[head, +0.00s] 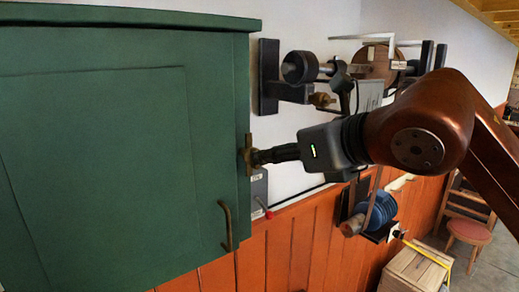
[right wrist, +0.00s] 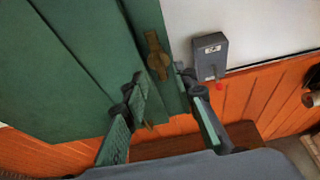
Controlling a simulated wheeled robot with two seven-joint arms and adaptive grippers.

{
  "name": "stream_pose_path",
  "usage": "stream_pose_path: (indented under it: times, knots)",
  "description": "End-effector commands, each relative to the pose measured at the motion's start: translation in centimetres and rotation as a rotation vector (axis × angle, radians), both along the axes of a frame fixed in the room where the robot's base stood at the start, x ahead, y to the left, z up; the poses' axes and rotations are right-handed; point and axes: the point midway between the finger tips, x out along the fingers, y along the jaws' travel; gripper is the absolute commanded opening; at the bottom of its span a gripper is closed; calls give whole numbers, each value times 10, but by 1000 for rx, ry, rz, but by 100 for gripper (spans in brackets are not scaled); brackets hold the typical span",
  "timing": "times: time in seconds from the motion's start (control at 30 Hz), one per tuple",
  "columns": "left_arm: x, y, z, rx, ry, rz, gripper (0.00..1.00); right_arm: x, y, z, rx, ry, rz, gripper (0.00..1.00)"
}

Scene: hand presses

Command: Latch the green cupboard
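The green cupboard (head: 110,150) fills the left of the head view, and its door looks closed. A brass latch (head: 247,154) sits at its right edge. In the right wrist view the latch (right wrist: 157,56) is a roughly upright brass piece on the green wood. A curved brass handle (head: 226,226) is lower on the door. My right gripper (head: 262,156) reaches in from the right, its tips at the latch. In the right wrist view its two fingers (right wrist: 161,80) are apart, either side of the latch's lower end; contact is unclear. My left gripper is out of view.
A grey switch box (right wrist: 210,58) with a red-tipped lever is on the wall just right of the cupboard. Wall-mounted machinery (head: 318,68) is behind my right arm. A blue spool (head: 376,211), a wooden crate (head: 412,270) and a chair (head: 468,230) are at lower right.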

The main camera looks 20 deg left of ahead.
Motion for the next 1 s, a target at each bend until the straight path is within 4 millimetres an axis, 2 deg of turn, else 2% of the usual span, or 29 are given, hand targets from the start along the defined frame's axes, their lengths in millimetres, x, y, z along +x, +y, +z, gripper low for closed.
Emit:
stream_pose_path:
  times: [0.1,0.3,0.63,1.0]
  knots:
    - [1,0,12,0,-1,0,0,10,15,-5,-1,1,3,26]
    - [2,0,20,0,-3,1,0,22,29,-13,2,1,2,26]
    - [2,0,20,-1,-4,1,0,24,32,-16,2,1,2,26]
    - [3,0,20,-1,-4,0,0,24,32,-16,2,1,2,1]
